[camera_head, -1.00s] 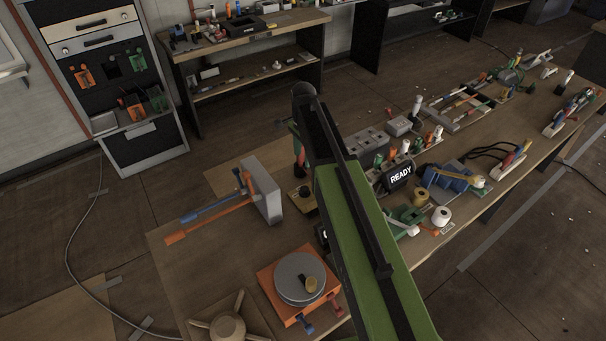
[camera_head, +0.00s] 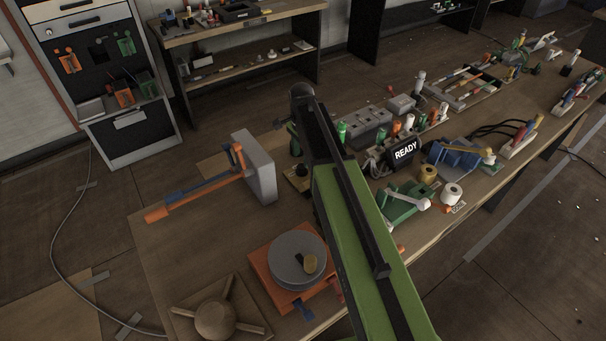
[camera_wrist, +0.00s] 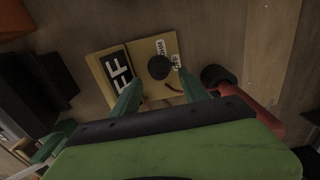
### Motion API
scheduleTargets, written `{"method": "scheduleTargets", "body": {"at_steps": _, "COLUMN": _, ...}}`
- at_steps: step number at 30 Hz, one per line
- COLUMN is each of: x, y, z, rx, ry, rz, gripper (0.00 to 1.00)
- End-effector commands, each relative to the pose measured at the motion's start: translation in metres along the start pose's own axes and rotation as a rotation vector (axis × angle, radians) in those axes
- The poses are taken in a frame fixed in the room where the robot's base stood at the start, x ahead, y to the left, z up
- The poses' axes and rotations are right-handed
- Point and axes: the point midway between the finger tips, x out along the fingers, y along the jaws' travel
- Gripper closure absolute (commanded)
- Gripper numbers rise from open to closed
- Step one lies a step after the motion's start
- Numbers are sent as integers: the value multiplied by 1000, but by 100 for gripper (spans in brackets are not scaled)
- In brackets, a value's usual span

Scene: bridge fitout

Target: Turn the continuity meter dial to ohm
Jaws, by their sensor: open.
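The continuity meter (camera_wrist: 149,86) is a yellow box lying on the wooden bench, seen in the wrist view. It has a round black dial (camera_wrist: 159,67) and a black display (camera_wrist: 117,73) with white letters, of which "FF" shows. Small white labels (camera_wrist: 171,50) sit beside the dial; one seems to read "OHM". My gripper (camera_wrist: 160,80) is open, its two green fingertips over the near side of the meter, on either side of the dial and short of it. I cannot tell whether they touch the box. In the head view my arm hides most of the meter (camera_head: 297,181).
A grey block with blue and orange bars (camera_head: 262,170) and an orange stand with a grey disc (camera_head: 297,258) are left of my arm. A READY display (camera_head: 404,151) and several tools stand to its right. A red cylindrical part (camera_wrist: 256,104) is right of my gripper.

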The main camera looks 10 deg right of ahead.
Motion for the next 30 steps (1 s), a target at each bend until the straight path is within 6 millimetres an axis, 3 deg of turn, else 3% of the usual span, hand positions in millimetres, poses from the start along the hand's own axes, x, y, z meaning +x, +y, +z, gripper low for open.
{"method": "scheduleTargets", "body": {"at_steps": 1, "x": 21, "y": 0, "z": 0, "rx": 0, "ry": 0, "rz": 0, "gripper": 48}}
{"method": "scheduleTargets", "body": {"at_steps": 5, "x": 39, "y": 0, "z": 0, "rx": 0, "ry": 0, "rz": 0, "gripper": 48}}
{"method": "scheduleTargets", "body": {"at_steps": 15, "x": 40, "y": 0, "z": 0, "rx": 0, "ry": 0, "rz": 0, "gripper": 48}}
{"method": "scheduleTargets", "body": {"at_steps": 27, "x": 40, "y": -1, "z": 0, "rx": 0, "ry": 0, "rz": -2, "gripper": 99}}
{"method": "scheduleTargets", "body": {"at_steps": 30, "x": 40, "y": 2, "z": -8, "rx": 1, "ry": 0, "rz": -3, "gripper": 100}}
